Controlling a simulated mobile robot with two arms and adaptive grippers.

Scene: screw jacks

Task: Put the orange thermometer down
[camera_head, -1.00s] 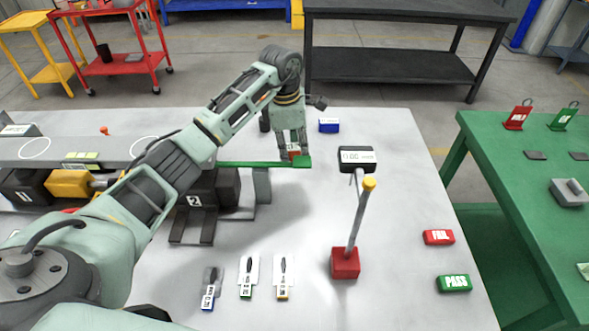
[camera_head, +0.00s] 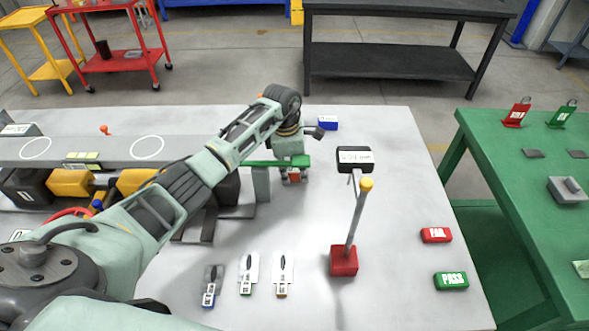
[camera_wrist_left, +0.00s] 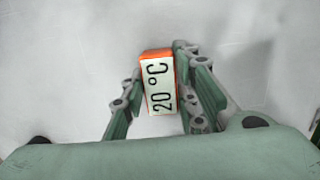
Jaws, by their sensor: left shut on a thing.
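My left gripper (camera_head: 293,175) is low over the white table, by the right end of the green bar. It is shut on the orange thermometer (camera_head: 294,178), which shows as a small orange block between its fingers. In the left wrist view the thermometer (camera_wrist_left: 158,82) has orange sides and a white face reading "20 °C". The fingers of the left gripper (camera_wrist_left: 160,98) lie on both sides of it. I cannot tell whether its underside touches the table. My right gripper is not in view.
The green bar (camera_head: 262,163) lies just left of the gripper. A blue block (camera_head: 328,123) stands behind it. A display on a post with a red base (camera_head: 344,261) stands at right. Several tagged tools (camera_head: 247,275) lie in front. Red FAIL (camera_head: 436,235) and green PASS (camera_head: 451,281) blocks sit at right.

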